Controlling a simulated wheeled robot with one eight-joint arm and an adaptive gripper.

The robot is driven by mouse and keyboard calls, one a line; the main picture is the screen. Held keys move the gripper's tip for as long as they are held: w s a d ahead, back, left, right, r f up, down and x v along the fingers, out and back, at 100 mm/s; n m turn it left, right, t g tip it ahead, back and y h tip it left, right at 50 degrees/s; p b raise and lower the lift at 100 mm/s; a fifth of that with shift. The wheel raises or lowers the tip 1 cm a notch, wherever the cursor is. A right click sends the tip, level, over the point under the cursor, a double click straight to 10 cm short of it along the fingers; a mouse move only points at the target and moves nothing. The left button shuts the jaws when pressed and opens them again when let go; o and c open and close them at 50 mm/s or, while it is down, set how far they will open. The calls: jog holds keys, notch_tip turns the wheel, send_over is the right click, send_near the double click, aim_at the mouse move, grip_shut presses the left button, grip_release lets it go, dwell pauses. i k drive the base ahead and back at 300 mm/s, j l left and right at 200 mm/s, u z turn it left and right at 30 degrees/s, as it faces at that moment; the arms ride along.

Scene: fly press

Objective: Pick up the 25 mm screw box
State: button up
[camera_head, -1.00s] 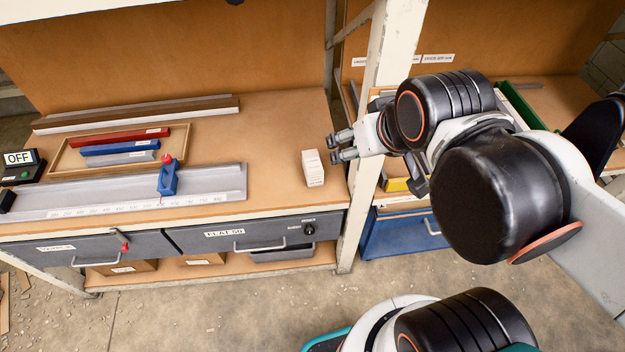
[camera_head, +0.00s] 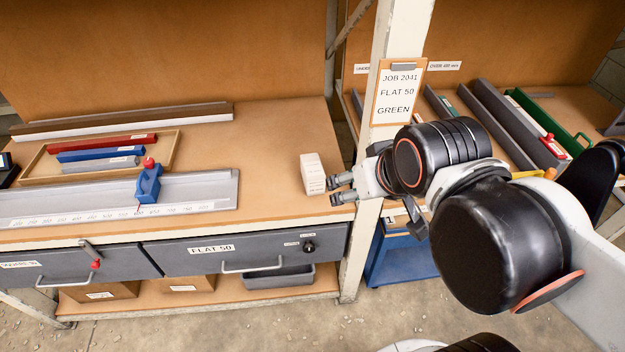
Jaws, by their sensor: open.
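A small white box (camera_head: 313,173) stands upright on the wooden bench top near its right front end. Its print is too small to read, so I cannot confirm a 25 mm marking. My gripper (camera_head: 333,190) is just to the right of the box, low over the bench edge, with its two fingers pointing left at it. The fingers are apart and nothing is between them. I cannot tell whether a fingertip touches the box.
A bench post (camera_head: 398,60) with a job card (camera_head: 399,92) stands close behind my wrist. A grey ruled channel (camera_head: 205,192) with a blue stop (camera_head: 149,183) lies left of the box. A tray (camera_head: 170,160) holds coloured bars. Bench top behind the box is clear.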

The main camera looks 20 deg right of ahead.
aim_at(312, 173)
jog(key=j, duration=0.5)
jog(key=i+j+u, duration=0.1)
jog(key=j, duration=0.45)
jog(key=i+j, duration=0.1)
jog(key=j, duration=0.4)
jog(key=l+z, duration=0.1)
jog(key=z, duration=0.15)
jog(key=j+u, duration=0.1)
jog(key=u, duration=0.2)
